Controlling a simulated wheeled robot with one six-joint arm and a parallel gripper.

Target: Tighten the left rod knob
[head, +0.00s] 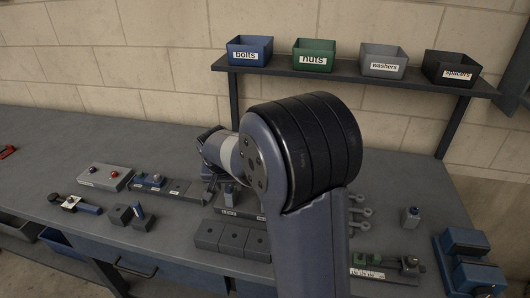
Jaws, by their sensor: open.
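My arm rises through the middle of the head view and bends left over the bench. My gripper (212,188) is small and partly hidden at the end of the arm, low over the middle of the bench. It is open, and I see nothing held in it. A small grey block with a blue top (229,190) is close to its right. I cannot pick out the left rod knob for certain. My arm hides part of the bench and of the fixtures behind it.
Dark blocks (232,238) are in front of my gripper. A fixture with green parts (385,265) and a blue vise (468,262) are at the right. Labelled bins (314,55) line the shelf.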

